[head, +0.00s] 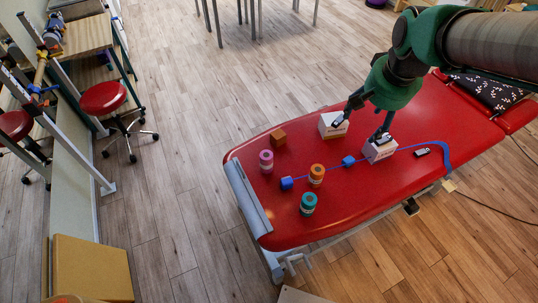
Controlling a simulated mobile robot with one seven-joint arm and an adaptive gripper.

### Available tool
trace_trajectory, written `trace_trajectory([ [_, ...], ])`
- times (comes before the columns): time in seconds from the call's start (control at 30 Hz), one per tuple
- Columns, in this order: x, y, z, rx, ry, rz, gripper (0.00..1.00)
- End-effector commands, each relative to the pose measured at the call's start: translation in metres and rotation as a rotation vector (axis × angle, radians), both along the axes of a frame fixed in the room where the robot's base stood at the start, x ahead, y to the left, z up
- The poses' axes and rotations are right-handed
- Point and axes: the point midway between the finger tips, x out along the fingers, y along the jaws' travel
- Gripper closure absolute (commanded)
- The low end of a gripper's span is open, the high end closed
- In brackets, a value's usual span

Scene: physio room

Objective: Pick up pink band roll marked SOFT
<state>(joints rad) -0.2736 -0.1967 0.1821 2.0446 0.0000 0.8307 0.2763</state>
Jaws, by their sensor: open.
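The pink band roll (265,161) stands upright on the red treatment table (330,210), near its far left end. Its label is too small to read. An orange roll (316,175) and a teal roll (308,204) stand to its right and nearer. My gripper (361,129) is over the table, well to the right of the pink roll and apart from it. Its fingers are spread, beside two white boxes; a white box (332,125) is at one finger and another white box (378,150) is at the other. Whether they touch is unclear.
A red stool (104,98) stands on the floor at left.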

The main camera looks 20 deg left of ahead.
Motion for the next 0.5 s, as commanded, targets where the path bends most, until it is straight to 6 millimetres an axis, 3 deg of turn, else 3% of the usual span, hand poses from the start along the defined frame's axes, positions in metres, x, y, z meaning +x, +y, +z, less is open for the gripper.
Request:
trace_trajectory([
  [0.2, 0.041, 0.050, -0.039, -0.001, 0.052, 0.005, 0.32],
  [0.5, 0.081, 0.121, -0.105, -0.009, 0.118, 0.004, 0.32],
])
